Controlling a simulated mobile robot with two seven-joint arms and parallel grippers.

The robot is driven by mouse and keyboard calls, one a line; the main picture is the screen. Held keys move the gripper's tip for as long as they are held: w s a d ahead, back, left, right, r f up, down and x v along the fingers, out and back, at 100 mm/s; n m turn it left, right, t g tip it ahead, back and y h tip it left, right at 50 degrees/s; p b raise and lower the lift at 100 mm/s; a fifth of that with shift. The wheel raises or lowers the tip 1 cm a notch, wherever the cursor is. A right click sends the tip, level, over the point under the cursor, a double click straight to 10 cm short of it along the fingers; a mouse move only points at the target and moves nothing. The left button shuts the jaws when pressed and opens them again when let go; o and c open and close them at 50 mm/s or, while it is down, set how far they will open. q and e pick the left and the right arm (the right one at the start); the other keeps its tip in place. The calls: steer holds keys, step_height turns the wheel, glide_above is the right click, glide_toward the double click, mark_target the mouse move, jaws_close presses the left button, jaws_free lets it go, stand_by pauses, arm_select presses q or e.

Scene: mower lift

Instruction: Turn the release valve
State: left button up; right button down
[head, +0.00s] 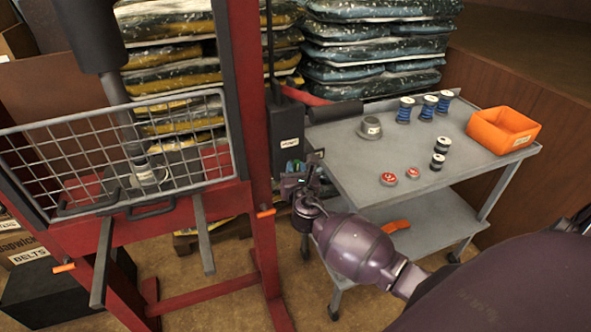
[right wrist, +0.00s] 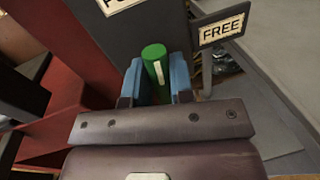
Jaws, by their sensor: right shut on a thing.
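The release valve's green knob (right wrist: 155,62) is an upright-looking cylinder with a pale stripe, seen in the right wrist view. My right gripper (right wrist: 155,84) has its two blue fingers on either side of the knob and is shut on it. In the head view my right gripper (head: 293,171) is beside the red post, just below the dark labelled box (head: 286,137), and mostly hides the valve. A small dark plate reading FREE (right wrist: 222,26) stands right of the knob. My left gripper is not in view.
A grey cart (head: 340,160) close to my right arm carries spools, red-topped tins, a grey cup-like part and an orange bin (head: 503,130). Stacked bags (head: 370,40) are behind.

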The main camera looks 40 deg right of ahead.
steer(key=m, duration=0.2)
steer(key=m+p, duration=0.1)
steer(key=m, duration=0.1)
steer(key=shift+d+r+g+y+p, duration=0.1)
steer(key=shift+g+y+p, duration=0.2)
steer(key=m+p, duration=0.1)
steer(key=m, duration=0.2)
steer(key=shift+s+y, duration=0.1)
steer(key=shift+y, duration=0.3)
steer(key=m+y+p, duration=0.1)
steer(key=m, duration=0.2)
steer(key=shift+d, duration=0.1)
steer(key=m, duration=0.1)
steer(key=m+p, duration=0.1)
steer(key=shift+f+m+y, duration=0.2)
steer(key=shift+m+y, duration=0.2)
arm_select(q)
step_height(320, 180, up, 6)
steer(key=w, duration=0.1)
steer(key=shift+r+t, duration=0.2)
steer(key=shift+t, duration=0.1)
arm_select(e)
steer(key=shift+f+m+y, duration=0.1)
steer(key=shift+m+y, duration=0.2)
steer(key=shift+m, duration=0.3)
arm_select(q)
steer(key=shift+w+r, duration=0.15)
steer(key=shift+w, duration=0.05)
